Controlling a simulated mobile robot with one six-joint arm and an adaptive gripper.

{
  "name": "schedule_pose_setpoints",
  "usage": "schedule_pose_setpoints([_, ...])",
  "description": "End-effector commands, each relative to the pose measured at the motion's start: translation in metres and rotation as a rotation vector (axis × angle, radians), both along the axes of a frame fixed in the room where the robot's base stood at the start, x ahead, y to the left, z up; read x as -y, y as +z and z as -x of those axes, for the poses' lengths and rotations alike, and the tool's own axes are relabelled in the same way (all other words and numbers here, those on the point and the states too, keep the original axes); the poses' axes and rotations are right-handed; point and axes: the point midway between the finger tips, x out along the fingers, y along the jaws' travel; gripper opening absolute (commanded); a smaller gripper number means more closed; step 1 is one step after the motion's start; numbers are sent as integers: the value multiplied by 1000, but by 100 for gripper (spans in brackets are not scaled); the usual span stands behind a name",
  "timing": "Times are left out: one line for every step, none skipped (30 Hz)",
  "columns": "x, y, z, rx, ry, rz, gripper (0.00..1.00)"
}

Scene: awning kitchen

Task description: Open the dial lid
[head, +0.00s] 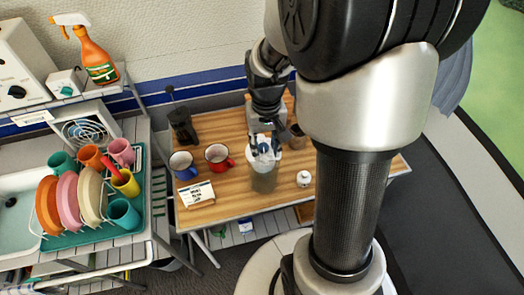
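A clear container (264,183) stands near the front of the wooden table, with a white and blue lid (264,158) on top. I take this to be the dial lid. My gripper (264,150) points down at the lid from above, its dark fingers around or just over the lid's middle. Whether the fingers touch the lid is too small to tell, and so is whether they are open or shut. My gripper covers part of the lid. The container looks upright.
On the wooden table (232,203) are a blue mug (183,166), a red mug (218,157), a small sign (197,193), a dark coffee maker (183,126), a metal cup (297,137) and a small white pot (304,178). A dish rack (95,235) stands at left.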

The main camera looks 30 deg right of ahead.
Motion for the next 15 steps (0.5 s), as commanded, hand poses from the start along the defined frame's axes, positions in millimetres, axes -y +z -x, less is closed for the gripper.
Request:
schedule_pose_setpoints([0,-12,1,-5,0,-2,35])
schedule_pose_setpoints([0,-17,1,-3,0,-1,35])
schedule_pose_setpoints([0,-22,1,-3,0,-1,35])
schedule_pose_setpoints([0,-25,1,-3,0,-1,35])
schedule_pose_setpoints([0,-28,1,-2,0,-1,35])
schedule_pose_setpoints([0,-31,0,-1,0,0,35])
schedule_pose_setpoints([0,-33,0,-1,0,0,35])
schedule_pose_setpoints([0,-35,0,-1,0,0,35])
schedule_pose_setpoints([0,-36,0,-1,0,0,35])
schedule_pose_setpoints([0,-37,0,-1,0,0,35])
schedule_pose_setpoints([0,-38,0,0,0,0,35])
schedule_pose_setpoints([0,-38,0,0,0,0,35])
schedule_pose_setpoints([0,-38,0,0,0,0,35])
schedule_pose_setpoints([0,-38,0,0,0,0,35])
schedule_pose_setpoints([0,-38,0,0,0,0,35])
